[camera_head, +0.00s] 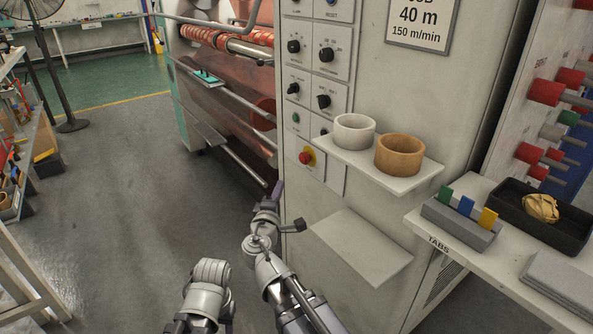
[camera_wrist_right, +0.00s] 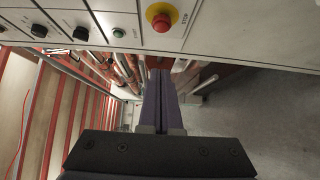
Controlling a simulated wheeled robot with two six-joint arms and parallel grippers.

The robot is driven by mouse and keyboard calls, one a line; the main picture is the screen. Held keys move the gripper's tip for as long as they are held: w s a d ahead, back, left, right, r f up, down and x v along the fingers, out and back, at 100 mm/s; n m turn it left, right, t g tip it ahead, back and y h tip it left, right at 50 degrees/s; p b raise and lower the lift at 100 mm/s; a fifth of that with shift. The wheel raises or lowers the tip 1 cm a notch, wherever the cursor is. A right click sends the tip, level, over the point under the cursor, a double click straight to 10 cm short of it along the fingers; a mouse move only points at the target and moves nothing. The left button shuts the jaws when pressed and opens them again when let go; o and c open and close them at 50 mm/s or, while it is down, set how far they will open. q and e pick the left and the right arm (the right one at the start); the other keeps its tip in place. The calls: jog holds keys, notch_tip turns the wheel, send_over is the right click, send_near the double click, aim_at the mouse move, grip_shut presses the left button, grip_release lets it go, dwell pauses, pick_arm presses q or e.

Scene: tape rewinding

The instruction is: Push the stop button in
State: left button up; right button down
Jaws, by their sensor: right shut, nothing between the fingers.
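The stop button is a red mushroom knob on a yellow collar. It is low on the cabinet's control panel in the head view (camera_head: 306,157), and near the top centre of the right wrist view (camera_wrist_right: 161,18). My right gripper (camera_head: 277,189) is just left of the panel and below the button in the head view. In the right wrist view its purple fingers (camera_wrist_right: 160,80) are shut together and empty, with the tips apart from the button. My left arm shows at the bottom of the head view, but its gripper cannot be made out.
The grey cabinet (camera_head: 375,80) carries several black knobs above the button. A small shelf (camera_head: 380,172) with a white ring (camera_head: 354,133) and a tan ring (camera_head: 399,155) juts out to the right. An angled panel (camera_head: 358,248) sticks out below. Rollers (camera_head: 235,100) stand left of the cabinet.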

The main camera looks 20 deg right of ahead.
aim_at(302, 159)
jog(key=s+d+x, duration=0.1)
jog(key=d+x, duration=0.1)
jog(key=x, duration=1)
jog(key=shift+w+d, duration=0.25)
jog(key=shift+d, duration=0.3)
jog(key=shift+d+f, duration=0.1)
